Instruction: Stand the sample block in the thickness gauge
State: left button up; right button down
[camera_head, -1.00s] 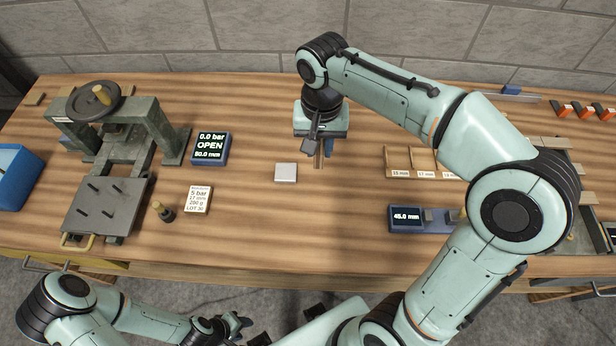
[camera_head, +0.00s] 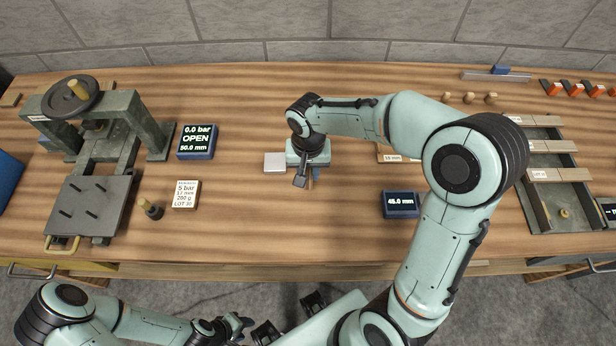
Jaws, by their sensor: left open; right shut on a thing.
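The thickness gauge (camera_head: 401,204) is the blue unit right of centre, its display reading 45.0 mm. Its right part is hidden behind my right arm. My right gripper (camera_head: 308,179) points down over the middle of the table, left of the gauge and apart from it. It is shut on a small brown piece, the sample block (camera_head: 312,174), which is mostly hidden by the fingers. I cannot tell whether the block touches the table. My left gripper (camera_head: 243,326) is open and empty, low in front of the table's front edge.
A white square pad (camera_head: 275,162) lies just left of the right gripper. A press with a handwheel (camera_head: 72,97), a display box (camera_head: 197,141) and a label card (camera_head: 186,194) stand left. A wooden-slatted tray (camera_head: 536,196) is at right.

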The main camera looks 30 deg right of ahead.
jog(key=shift+f, duration=1.85)
jog(key=shift+f+b, duration=0.2)
jog(key=shift+b, duration=0.15)
jog(key=c, duration=0.9)
grip_release()
jog(key=shift+r, duration=0.15)
